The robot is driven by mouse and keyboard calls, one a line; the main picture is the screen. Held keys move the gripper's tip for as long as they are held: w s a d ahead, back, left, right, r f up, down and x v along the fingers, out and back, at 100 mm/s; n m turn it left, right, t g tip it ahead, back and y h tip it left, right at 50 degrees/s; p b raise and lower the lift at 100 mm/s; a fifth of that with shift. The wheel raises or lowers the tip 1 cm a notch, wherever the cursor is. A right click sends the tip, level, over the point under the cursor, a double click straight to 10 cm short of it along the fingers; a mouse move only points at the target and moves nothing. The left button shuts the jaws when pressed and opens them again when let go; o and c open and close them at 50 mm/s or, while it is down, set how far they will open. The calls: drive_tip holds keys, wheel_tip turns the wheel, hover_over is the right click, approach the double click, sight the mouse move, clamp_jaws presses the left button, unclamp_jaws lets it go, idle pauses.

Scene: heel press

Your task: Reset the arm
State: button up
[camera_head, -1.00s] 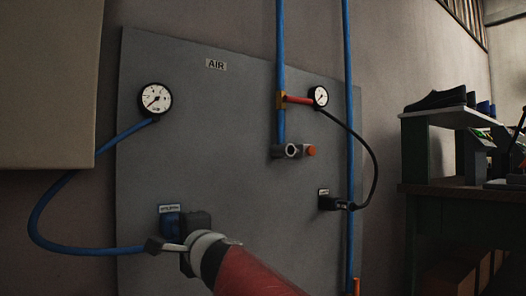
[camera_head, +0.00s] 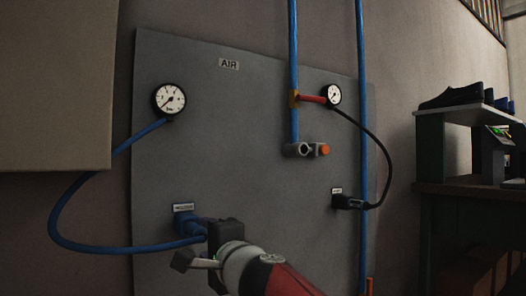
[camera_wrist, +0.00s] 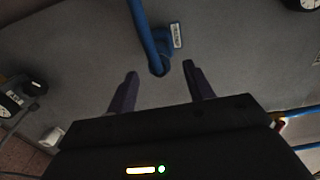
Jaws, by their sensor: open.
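My gripper (camera_wrist: 160,88) is open in the wrist view, with its two dark fingers apart and nothing between them. Ahead of the fingertips, a blue fitting with a blue hose (camera_wrist: 142,22) sits on the grey panel beside a small white label. In the head view my gripper (camera_head: 195,248) is at the lower middle, close to the panel (camera_head: 240,120). The blue fitting (camera_head: 190,224) shows just left of and behind it, under its label. My gripper partly hides that area. The wrist view shows a gap between fingertips and fitting.
A gauge (camera_head: 170,99) is at upper left, joined to the blue hose (camera_head: 62,205). A second gauge (camera_head: 332,94), a valve with an orange end (camera_head: 306,150) and a black hose (camera_head: 388,165) are to the right. A shelf with shoes (camera_head: 452,97) stands at far right.

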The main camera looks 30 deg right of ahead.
drive_tip(key=shift+s, duration=0.3)
drive_tip(key=s+a+f+n+g+y, duration=0.25)
drive_tip(key=s+a+f+n, duration=0.2)
drive_tip(key=f, duration=0.25)
drive_tip(key=s+a+f+n+g+y, duration=0.1)
drive_tip(key=s+a+f+n+g, duration=0.3)
drive_tip(key=f+n, duration=0.25)
drive_tip(key=s+d+f+n+g+h, duration=0.2)
drive_tip(key=s+d+f+n+g, duration=0.1)
drive_tip(key=s+f, duration=0.4)
drive_tip(key=s+d+f+n+g+h, duration=0.3)
drive_tip(key=s+f, duration=0.3)
drive_tip(key=f, duration=0.3)
wheel_tip(320, 180, up, 13)
drive_tip(key=p, duration=1.2)
drive_tip(key=shift+w+p, duration=0.2)
drive_tip(key=shift+p, duration=0.15)
